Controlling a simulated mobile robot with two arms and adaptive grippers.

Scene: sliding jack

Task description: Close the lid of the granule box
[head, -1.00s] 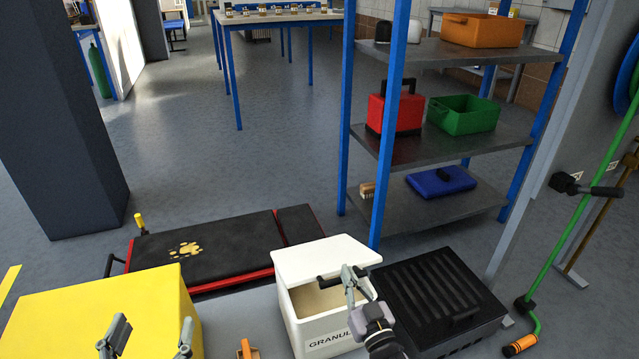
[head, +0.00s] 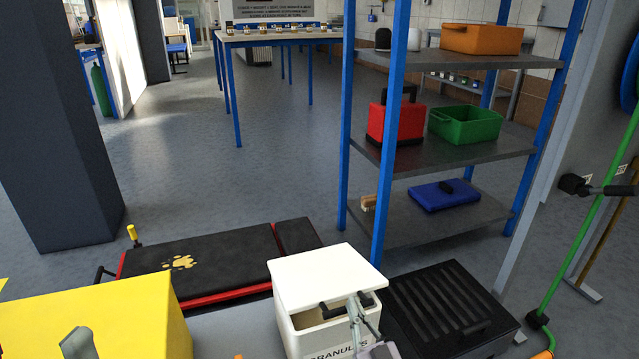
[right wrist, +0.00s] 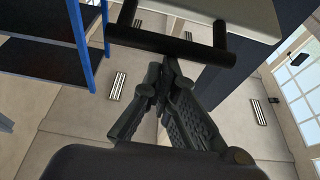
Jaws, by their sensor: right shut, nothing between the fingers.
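The white granule box (head: 305,338), with a "GRANULES" label, stands at the bottom centre of the head view. Its white lid (head: 322,276) covers most of the top, with a gap still showing under its front edge. The lid's black handle (head: 330,311) is at the front. My right gripper (head: 354,308) is shut and empty at the handle. In the right wrist view the fingers (right wrist: 164,72) are just below the black handle bar (right wrist: 168,46); contact is unclear.
A yellow box (head: 110,315) stands left and a black ribbed case (head: 455,300) right of the granule box. Behind is a black and red platform (head: 205,258). A blue-framed shelf (head: 440,145) rises behind right. Open floor (head: 260,180) lies beyond.

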